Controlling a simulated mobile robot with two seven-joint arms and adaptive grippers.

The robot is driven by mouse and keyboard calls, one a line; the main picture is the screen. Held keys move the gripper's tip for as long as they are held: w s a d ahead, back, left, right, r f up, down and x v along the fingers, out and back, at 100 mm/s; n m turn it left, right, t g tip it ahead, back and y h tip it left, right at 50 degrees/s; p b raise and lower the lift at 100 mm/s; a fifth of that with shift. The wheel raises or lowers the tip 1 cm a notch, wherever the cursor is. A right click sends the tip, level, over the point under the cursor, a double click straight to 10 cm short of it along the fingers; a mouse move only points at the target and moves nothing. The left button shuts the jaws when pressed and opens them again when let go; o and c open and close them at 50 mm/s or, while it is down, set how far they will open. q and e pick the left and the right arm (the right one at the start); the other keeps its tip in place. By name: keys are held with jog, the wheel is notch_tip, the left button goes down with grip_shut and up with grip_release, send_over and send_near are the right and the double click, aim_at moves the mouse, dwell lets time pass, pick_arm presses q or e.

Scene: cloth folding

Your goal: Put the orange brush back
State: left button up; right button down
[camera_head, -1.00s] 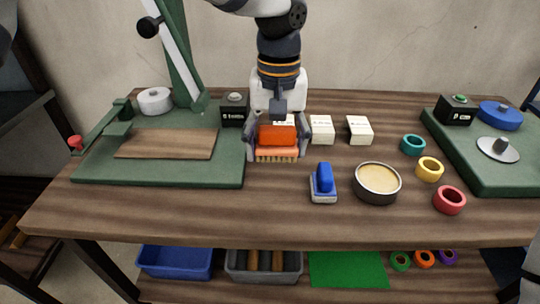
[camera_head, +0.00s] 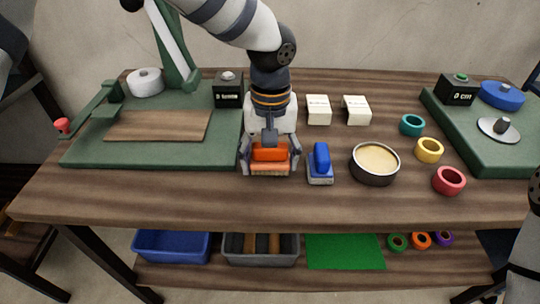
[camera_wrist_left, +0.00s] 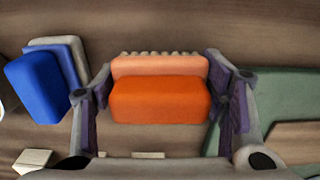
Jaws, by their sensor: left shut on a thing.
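The orange brush (camera_head: 268,152) has an orange block, a paler base and light bristles pointing down. My left gripper (camera_head: 270,166) is shut on it, one finger at each end. The wrist view also shows the orange brush (camera_wrist_left: 160,100) between the two fingers. It is at the table's front middle, left of the blue brush (camera_head: 320,160) and apart from it. I cannot tell whether its bristles touch the wood. The blue brush also shows in the wrist view (camera_wrist_left: 38,86). My right gripper is out of view; only part of that arm shows at the right edge.
A round tin (camera_head: 375,163) and several coloured rings (camera_head: 449,180) stand to the right. Two white blocks (camera_head: 318,110) stand behind. A green board (camera_head: 85,152) lies left, another (camera_head: 500,150) right. Bare wood (camera_head: 270,205) lies in front.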

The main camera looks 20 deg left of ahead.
pick_arm(q)
jog(key=shift+f, duration=0.6)
jog(key=o, duration=1.6)
jog(key=shift+o, duration=0.2)
notch_tip(320, 180, up, 12)
jog(key=shift+r, duration=0.1)
